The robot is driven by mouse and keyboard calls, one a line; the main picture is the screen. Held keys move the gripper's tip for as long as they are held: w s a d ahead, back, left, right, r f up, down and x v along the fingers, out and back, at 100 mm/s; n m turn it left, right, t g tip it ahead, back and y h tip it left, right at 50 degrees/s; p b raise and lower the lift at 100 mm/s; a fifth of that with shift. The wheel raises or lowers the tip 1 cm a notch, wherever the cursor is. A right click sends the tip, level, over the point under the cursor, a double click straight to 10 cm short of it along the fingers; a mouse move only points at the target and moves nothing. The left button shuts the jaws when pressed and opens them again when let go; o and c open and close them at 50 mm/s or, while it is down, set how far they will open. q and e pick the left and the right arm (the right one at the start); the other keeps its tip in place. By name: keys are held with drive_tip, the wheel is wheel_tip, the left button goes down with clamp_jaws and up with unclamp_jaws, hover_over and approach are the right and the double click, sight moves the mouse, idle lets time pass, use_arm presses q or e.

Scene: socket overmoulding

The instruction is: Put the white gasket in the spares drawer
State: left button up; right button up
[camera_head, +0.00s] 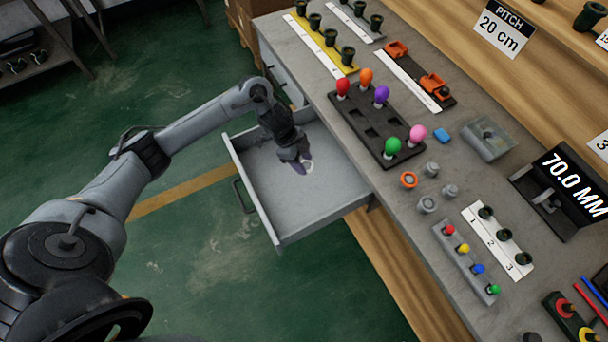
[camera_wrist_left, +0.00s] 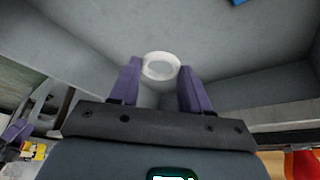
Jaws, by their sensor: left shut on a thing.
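The white gasket (camera_wrist_left: 160,77) is a small ring held between the purple fingertips of my left gripper (camera_wrist_left: 161,72) in the left wrist view. In the head view my left gripper (camera_head: 303,166) reaches down into the open grey drawer (camera_head: 270,212), with the gasket (camera_head: 309,168) showing as a pale ring at its tips. The gripper is shut on the gasket. I cannot tell whether the gasket touches the drawer floor. My right gripper is not in view.
The drawer juts out from the workbench (camera_head: 400,215) and its walls surround my gripper. A black rack (camera_head: 358,138) with coloured knobs stands on the bench near the drawer. Grey sockets and a clear tray (camera_head: 489,140) lie further right. The drawer floor looks largely bare.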

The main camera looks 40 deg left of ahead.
sight(306, 182)
use_arm(q)
drive_tip(key=f, duration=0.2)
drive_tip(key=s+f+b, duration=0.1)
drive_tip(key=shift+d+f, duration=0.2)
drive_tip(key=shift+d, duration=0.1)
drive_tip(key=shift+f, duration=0.35)
drive_tip(key=shift+w+a+f, duration=0.15)
drive_tip(key=shift+w+f, duration=0.05)
drive_tip(key=shift+f, duration=0.2)
wheel_tip(306, 182, down, 4)
drive_tip(key=shift+s+f+b, duration=0.1)
drive_tip(key=shift+b, duration=1.05)
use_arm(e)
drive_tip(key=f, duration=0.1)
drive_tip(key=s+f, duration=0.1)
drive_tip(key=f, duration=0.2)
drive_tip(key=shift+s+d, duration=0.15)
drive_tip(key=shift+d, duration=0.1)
